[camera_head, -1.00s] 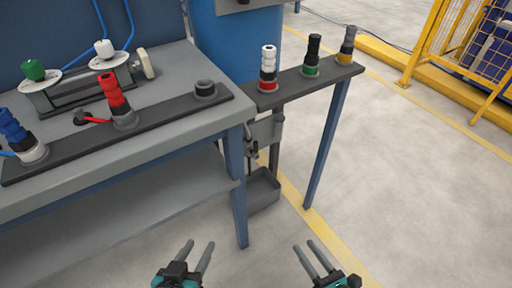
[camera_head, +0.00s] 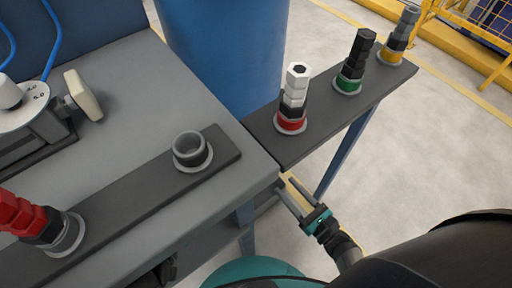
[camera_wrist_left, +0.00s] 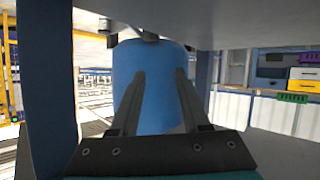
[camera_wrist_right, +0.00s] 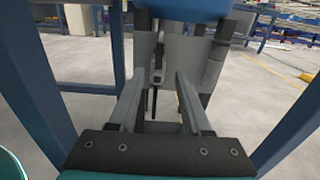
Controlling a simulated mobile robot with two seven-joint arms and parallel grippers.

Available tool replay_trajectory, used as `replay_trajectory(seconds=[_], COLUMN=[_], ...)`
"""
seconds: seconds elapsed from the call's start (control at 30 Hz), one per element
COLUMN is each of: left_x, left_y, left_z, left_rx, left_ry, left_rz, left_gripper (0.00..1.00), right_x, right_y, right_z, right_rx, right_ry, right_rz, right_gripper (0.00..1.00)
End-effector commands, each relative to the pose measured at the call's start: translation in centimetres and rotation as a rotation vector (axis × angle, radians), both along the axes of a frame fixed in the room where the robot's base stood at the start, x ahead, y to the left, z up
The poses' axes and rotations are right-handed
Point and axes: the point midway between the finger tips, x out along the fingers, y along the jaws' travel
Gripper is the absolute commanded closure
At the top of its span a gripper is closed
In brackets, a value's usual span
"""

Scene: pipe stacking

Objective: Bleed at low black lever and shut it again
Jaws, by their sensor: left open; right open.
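In the right wrist view, a thin black lever (camera_wrist_right: 154,102) hangs down in front of grey pipework under a blue tank. My right gripper (camera_wrist_right: 160,78) is open, with its fingers to either side of the lever's line; I cannot tell how far off the lever is. In the head view the right gripper (camera_head: 286,189) is low beside the bench's right corner, below the narrow shelf, and the lever is hidden there. My left gripper (camera_wrist_left: 160,74) is open and empty under the bench top, facing the blue tank (camera_wrist_left: 150,85).
The bench (camera_head: 125,85) overhangs the left gripper. The narrow shelf (camera_head: 270,145) carries white, black-green and grey-yellow stacks. A red stack (camera_head: 30,218) and an empty collar (camera_head: 192,150) sit on the bench rail. Blue legs (camera_wrist_right: 30,85) flank the right gripper.

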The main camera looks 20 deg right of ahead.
Motion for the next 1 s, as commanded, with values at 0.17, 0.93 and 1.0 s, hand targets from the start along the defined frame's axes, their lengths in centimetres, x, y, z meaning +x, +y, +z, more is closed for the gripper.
replay_trajectory(seconds=[0.17, 0.93, 1.0], left_x=[0.0, -1.1, -1.1], left_y=[-0.5, -2.4, -2.4], left_z=[0.1, 2.3, 2.4], left_rx=[-0.026, -0.206, -0.209], left_ry=[-0.042, -0.320, -0.324], left_rz=[-0.003, 0.008, 0.008], left_gripper=[0.54, 0.54, 0.54], right_x=[3.4, 12.8, 12.9], right_y=[1.4, 5.2, 5.3], right_z=[0.0, 0.0, 0.0], right_rx=[0.003, 0.001, 0.001], right_ry=[-0.004, 0.000, 0.000], right_rz=[-0.001, -0.001, -0.001], right_gripper=[0.51, 0.51, 0.51])
